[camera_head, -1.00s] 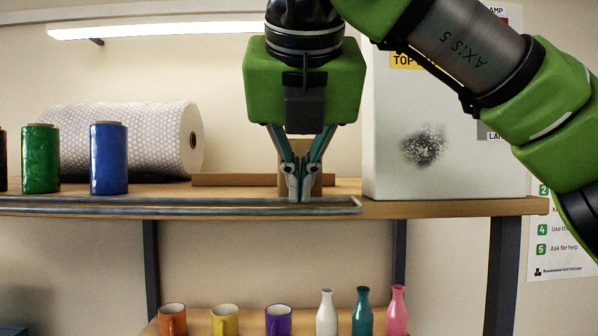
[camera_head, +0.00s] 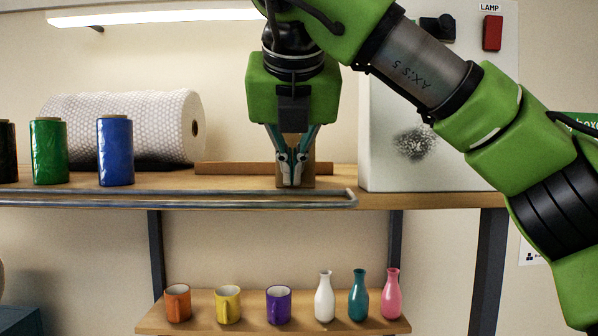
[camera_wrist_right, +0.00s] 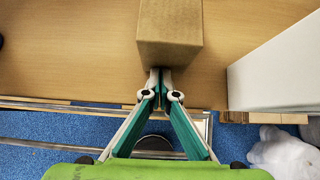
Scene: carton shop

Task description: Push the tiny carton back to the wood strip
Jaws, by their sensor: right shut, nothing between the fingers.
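The tiny carton (camera_head: 309,171) is a plain brown box standing on the wooden shelf top, partly hidden behind my right gripper in the head view. The wood strip (camera_head: 235,168) lies behind it, running left to right; I cannot tell how wide the gap between them is. My right gripper (camera_head: 291,183) points down in front of the carton, shut and empty. In the right wrist view the carton (camera_wrist_right: 170,28) is straight ahead of the closed fingertips (camera_wrist_right: 160,72), which are at its near face, touching or almost touching. My left gripper is not in view.
A metal rail (camera_head: 180,198) runs along the shelf's front edge. A white panel box (camera_head: 425,150) stands to the right. Blue (camera_head: 115,152) and green (camera_head: 48,152) spools and a bubble-wrap roll (camera_head: 125,125) stand left. Mugs and bottles stand on a lower shelf (camera_head: 300,318).

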